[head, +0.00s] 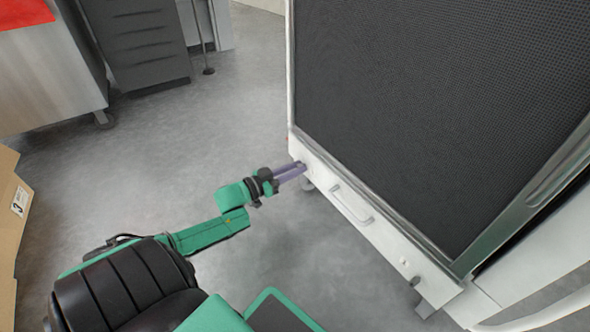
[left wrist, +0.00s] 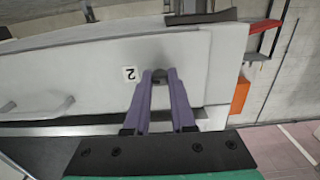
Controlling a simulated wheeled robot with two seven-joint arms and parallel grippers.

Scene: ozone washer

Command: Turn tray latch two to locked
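Tray latch two is a small dark knob (left wrist: 160,76) on the white tray front (left wrist: 95,75), beside a label with the number 2 (left wrist: 130,73). My left gripper (head: 301,168) reaches the far left end of the white tray front (head: 385,232) in the head view. In the left wrist view, its purple fingers (left wrist: 160,74) lie on both sides of the knob and appear closed on it. The fingertips hide much of the knob, and I cannot read its lock position. My right gripper is not in view.
A white handle (head: 352,205) sticks out from the tray front, right of my left gripper. A large dark mesh panel (head: 430,100) rises above it. Grey cabinet drawers (head: 135,40) and a cardboard box (head: 12,220) stand at left. The floor between is clear.

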